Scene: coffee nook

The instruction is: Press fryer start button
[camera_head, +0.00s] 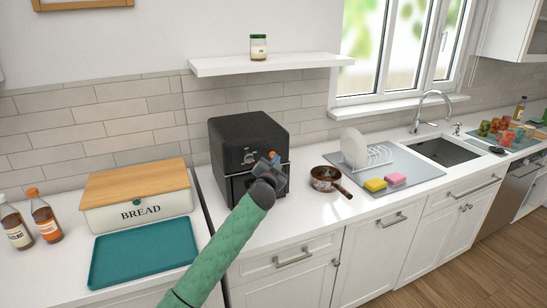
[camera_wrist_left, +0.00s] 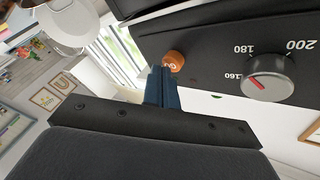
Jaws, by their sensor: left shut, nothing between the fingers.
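The black fryer (camera_head: 243,140) stands on the white counter in the head view. In the left wrist view its dark front panel (camera_wrist_left: 225,45) carries a silver dial (camera_wrist_left: 268,78) with temperature numbers and an orange-brown round button (camera_wrist_left: 174,61). My left gripper (camera_head: 275,160) is in front of the fryer, its fingers shut and empty. In the wrist view the shut fingertips (camera_wrist_left: 163,75) are right beside the button; I cannot tell if they touch it. My gripper partly covers the fryer's front in the head view. My right gripper is not in view.
A bread box (camera_head: 140,217) and a teal tray (camera_head: 143,249) lie left of the fryer. A brown pan (camera_head: 325,178) stands to the right, then a dish rack (camera_head: 378,157), sponges and the sink (camera_head: 447,152). A shelf (camera_head: 265,65) with a jar hangs above.

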